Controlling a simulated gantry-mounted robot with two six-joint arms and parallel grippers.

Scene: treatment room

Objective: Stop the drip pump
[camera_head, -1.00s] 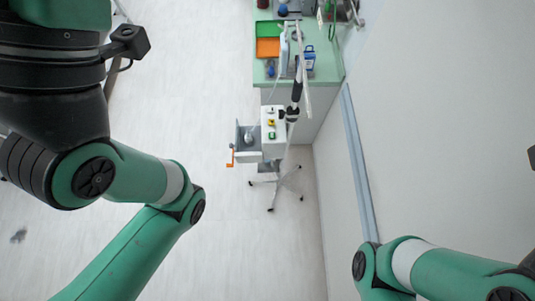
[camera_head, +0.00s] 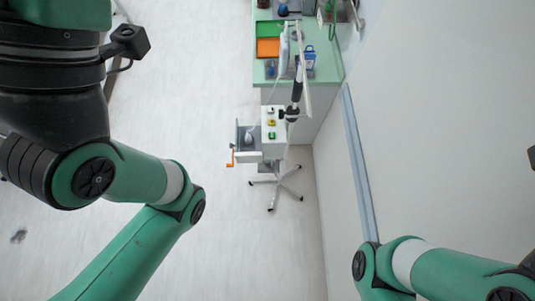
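The drip pump (camera_head: 273,134) is a white box clamped to a wheeled stand (camera_head: 276,184) in front of the green counter. Its top face carries several small coloured controls, among them a yellow one (camera_head: 271,122) and a green one (camera_head: 272,136). A grey open door or tray (camera_head: 246,141) with an orange lever (camera_head: 231,155) is on its left side. My two green arms show at the lower left and lower right, well apart from the pump. Neither gripper is in view.
The green counter (camera_head: 262,85) behind the pump holds a green tray (camera_head: 270,29), an orange tray (camera_head: 268,48) and a blue-labelled box (camera_head: 308,58). A wall with a blue-grey rail (camera_head: 358,165) runs along the right. The floor left of the stand is clear.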

